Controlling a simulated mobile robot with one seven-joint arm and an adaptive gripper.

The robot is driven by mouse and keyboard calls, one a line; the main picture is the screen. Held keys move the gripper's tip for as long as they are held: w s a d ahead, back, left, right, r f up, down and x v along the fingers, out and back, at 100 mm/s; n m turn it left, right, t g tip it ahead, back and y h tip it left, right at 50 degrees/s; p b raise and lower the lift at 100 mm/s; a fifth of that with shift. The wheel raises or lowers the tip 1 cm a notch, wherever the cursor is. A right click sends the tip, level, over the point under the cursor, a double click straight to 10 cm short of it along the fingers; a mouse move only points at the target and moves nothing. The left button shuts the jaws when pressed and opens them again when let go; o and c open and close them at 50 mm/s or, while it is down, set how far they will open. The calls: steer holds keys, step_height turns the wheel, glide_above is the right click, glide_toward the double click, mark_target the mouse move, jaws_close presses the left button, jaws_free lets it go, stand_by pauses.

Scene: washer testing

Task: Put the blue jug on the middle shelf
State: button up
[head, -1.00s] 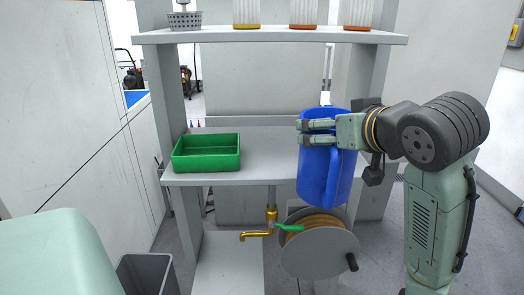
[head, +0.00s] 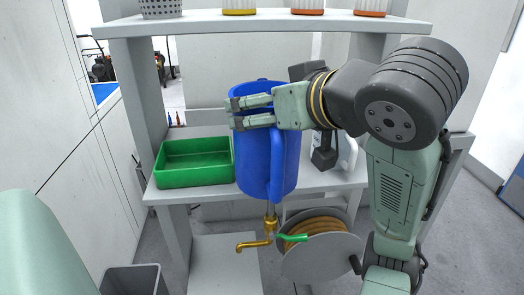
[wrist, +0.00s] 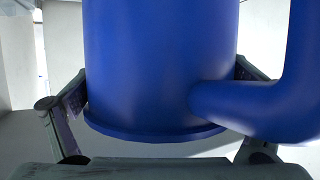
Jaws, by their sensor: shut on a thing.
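The blue jug (head: 262,165) is upright in my gripper (head: 234,112), with its handle towards the right. My gripper is shut on the jug's upper body; in the wrist view the blue jug (wrist: 160,70) fills the middle, with a finger on either side. The middle shelf (head: 325,181) is the grey board at mid-height. The jug is in front of and over the shelf's front edge in the head view, just right of the green tray. I cannot tell whether its base touches the shelf.
A green tray (head: 193,180) stands on the shelf's left part. A white object (head: 348,155) stands on its right, partly behind my arm. The upper shelf (head: 200,27) holds a basket and several pots. A hose reel (head: 320,258) and brass tap (head: 262,240) are below.

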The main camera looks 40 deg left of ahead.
steer(key=w+a+f+p, duration=0.4)
steer(key=w+a+p, duration=0.1)
steer(key=w+a, duration=0.6)
steer(key=shift+w+f+p, duration=0.15)
steer(key=shift+f+p, duration=0.15)
steer(key=shift+f, duration=0.1)
steer(key=o, duration=1.6)
steer(key=shift+f, duration=0.15)
steer(key=b+v, duration=0.3)
steer(key=v, duration=0.9)
steer(key=shift+b, duration=0.3)
